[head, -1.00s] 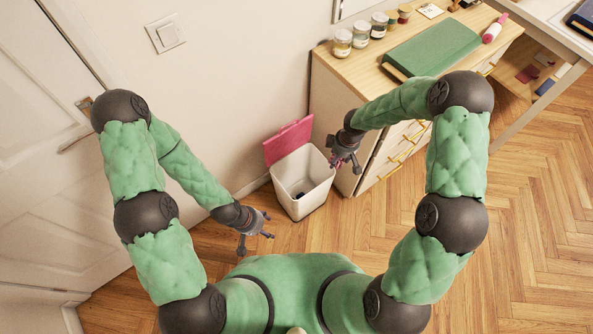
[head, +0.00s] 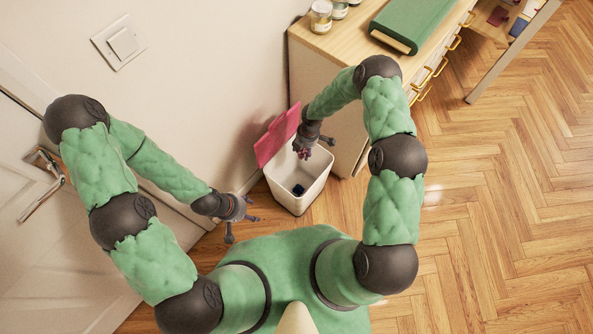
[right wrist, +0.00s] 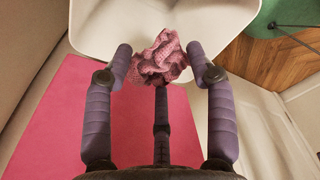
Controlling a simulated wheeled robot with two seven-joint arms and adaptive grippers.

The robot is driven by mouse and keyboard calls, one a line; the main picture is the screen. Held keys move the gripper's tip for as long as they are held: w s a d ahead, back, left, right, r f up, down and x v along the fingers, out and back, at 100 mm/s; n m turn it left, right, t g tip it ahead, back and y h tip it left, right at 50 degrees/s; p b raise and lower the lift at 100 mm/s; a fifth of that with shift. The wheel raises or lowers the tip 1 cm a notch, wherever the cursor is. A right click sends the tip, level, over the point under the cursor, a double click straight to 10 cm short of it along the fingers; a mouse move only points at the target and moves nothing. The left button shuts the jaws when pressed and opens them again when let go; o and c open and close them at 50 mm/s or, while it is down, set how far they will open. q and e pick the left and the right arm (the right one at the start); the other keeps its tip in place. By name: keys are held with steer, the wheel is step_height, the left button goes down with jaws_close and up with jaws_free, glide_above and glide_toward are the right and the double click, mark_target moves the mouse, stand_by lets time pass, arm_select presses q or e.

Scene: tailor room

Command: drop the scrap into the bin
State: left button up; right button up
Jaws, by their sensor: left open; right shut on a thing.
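The scrap is a crumpled pink knitted piece; in the right wrist view the scrap (right wrist: 160,57) sits between the fingers of my right gripper (right wrist: 165,72), which is shut on it. The bin is white with a raised pink lid (head: 277,137); the bin (head: 302,196) stands on the floor, and a small dark thing lies inside. In the head view my right gripper (head: 303,150) is over the bin's back part, by the lid, with a bit of the scrap showing below it. My left gripper (head: 243,219) is open and empty, left of the bin.
A wooden-topped drawer cabinet (head: 335,45) stands right behind the bin, with jars (head: 321,16) and a green box-like thing (head: 412,25) on top. A wall and a door (head: 25,190) are at the left. The wooden floor at the right is clear.

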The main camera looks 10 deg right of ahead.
step_height(320, 180, down, 5)
steer(key=b, duration=0.2)
steer(key=shift+r+b, duration=0.1)
steer(key=shift+b, duration=0.25)
steer(key=o, duration=0.7)
steer(key=shift+o, duration=0.2)
steer(key=shift+r, duration=0.1)
steer(key=r, duration=0.4)
steer(key=d+r, duration=0.1)
steer(key=r, duration=0.6)
steer(key=shift+w+d+r, duration=0.1)
steer(key=shift+d+r, duration=0.1)
steer(key=shift+r, duration=0.2)
